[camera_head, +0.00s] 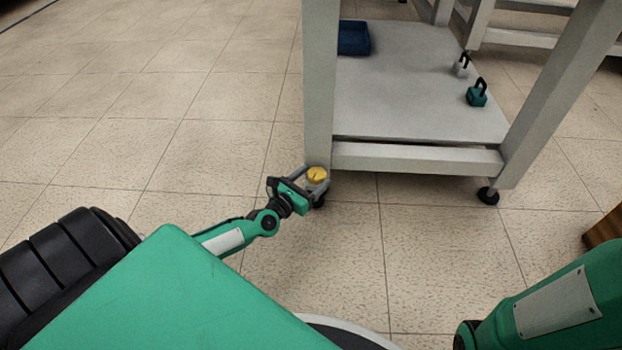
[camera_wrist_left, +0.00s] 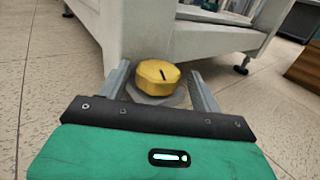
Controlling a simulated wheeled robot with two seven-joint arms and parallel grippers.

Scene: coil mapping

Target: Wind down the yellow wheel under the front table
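The yellow wheel (camera_head: 317,175) is a small knob with a dark line on top, at the foot of the front table's near left leg. It also shows in the left wrist view (camera_wrist_left: 157,80), on a grey round base. The front table (camera_head: 415,158) is pale grey with a lower shelf. My left gripper (camera_head: 317,178) is at the wheel, its two fingers apart, one on each side of it. In the left wrist view (camera_wrist_left: 160,82) gaps show between the wheel and both fingers. My right arm shows at the lower right, but its gripper is out of view.
On the lower shelf (camera_head: 420,90) are a blue bin (camera_head: 353,38), a teal weight-like block (camera_head: 477,95) and a grey one (camera_head: 462,67). A black foot (camera_head: 488,195) stands under the right leg. A brown object (camera_head: 603,232) is at the right edge. The tiled floor left is clear.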

